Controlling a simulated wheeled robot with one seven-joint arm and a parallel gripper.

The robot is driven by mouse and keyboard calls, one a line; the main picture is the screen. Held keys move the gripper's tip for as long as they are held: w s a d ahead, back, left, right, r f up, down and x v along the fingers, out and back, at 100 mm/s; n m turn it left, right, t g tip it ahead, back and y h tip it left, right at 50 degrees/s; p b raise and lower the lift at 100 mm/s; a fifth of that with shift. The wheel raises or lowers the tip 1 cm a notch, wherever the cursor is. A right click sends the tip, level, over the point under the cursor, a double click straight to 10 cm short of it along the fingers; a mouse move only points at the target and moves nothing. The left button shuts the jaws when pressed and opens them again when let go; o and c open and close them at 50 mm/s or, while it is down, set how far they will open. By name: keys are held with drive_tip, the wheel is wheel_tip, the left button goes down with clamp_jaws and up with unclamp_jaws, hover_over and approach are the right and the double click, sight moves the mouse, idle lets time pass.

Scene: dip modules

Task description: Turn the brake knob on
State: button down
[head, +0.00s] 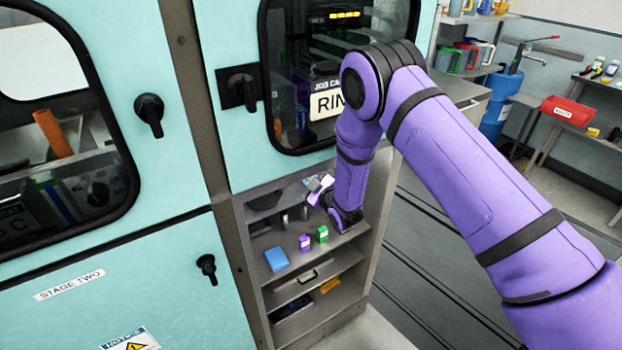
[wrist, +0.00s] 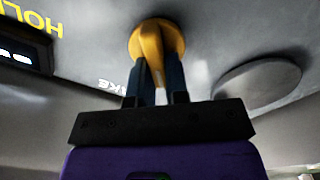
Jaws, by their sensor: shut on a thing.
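The brake knob (wrist: 150,36) is orange-yellow, with a round base on a grey panel and a raised grip, at the top centre of the wrist view. The two dark fingers of my gripper (wrist: 157,76) stand on either side of the grip, shut on it. A partly hidden pale label ending in "KE" (wrist: 112,86) lies left of the fingers. In the head view my gripper (head: 318,187) reaches into the open recess of the grey cabinet, and the knob cannot be made out there.
The wrist view shows a grey disc (wrist: 258,84) to the right and a dark display (wrist: 22,55) to the left. In the head view, a blue block (head: 276,259), a purple block (head: 304,243) and a green block (head: 323,234) stand on the cabinet shelf (head: 290,283) below my gripper.

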drive_tip(key=shift+s+a+f+n, duration=0.1)
drive_tip(key=shift+f+n, duration=0.1)
drive_tip(key=shift+n, duration=1.4)
drive_tip(key=shift+s+a+f+n, duration=0.1)
drive_tip(key=shift+f+n, duration=0.1)
drive_tip(key=shift+n, duration=1.4)
drive_tip(key=shift+f+n, duration=0.2)
drive_tip(key=shift+n, duration=1.4)
drive_tip(key=c, duration=1.1)
unclamp_jaws()
drive_tip(key=v, duration=1.1)
drive_tip(key=shift+w, duration=0.1)
